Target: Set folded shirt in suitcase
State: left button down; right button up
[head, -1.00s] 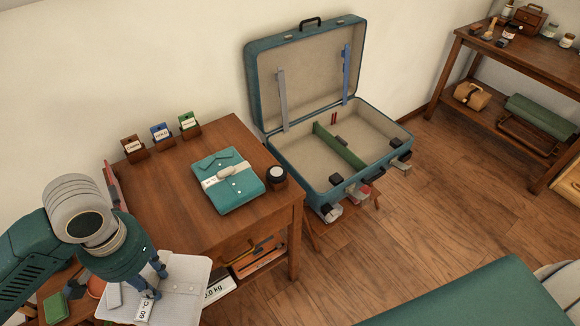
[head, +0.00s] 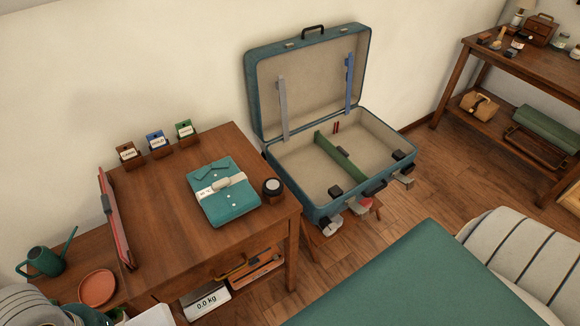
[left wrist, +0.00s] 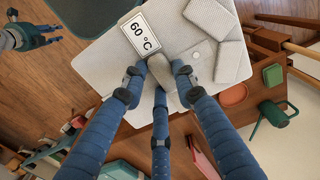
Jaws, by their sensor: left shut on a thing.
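A teal folded shirt (head: 224,205) with a white band and beige tab lies on the wooden table. The suitcase (head: 378,214) stands open to its right, lid up, with a green divider across its base. In the left wrist view, my left gripper (left wrist: 160,72) is shut on the beige tab of a white folded shirt (left wrist: 109,82), labelled 60 °C. Its fingers hide most of the tab. In the head view only a white edge of that shirt (head: 150,317) shows at the bottom left. My right gripper (left wrist: 42,37) appears open and empty in the left wrist view.
A dark round jar (head: 273,187) stands beside the teal shirt. Several label holders (head: 157,143) line the table's back edge. A scale (head: 207,302) reads 0.0 kg below. A green watering can (head: 45,262) and terracotta saucer (head: 97,287) are left. A green-covered bed (head: 420,280) fills the lower right.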

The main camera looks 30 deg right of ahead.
aim_at(318, 173)
jog(key=i+l+u, duration=0.1)
jog(key=l+u, duration=0.2)
jog(key=l, duration=0.95)
jog(key=l+u, duration=0.3)
jog(key=l, duration=2.25)
jog(key=k+l, duration=0.1)
jog(key=l, duration=1.2)
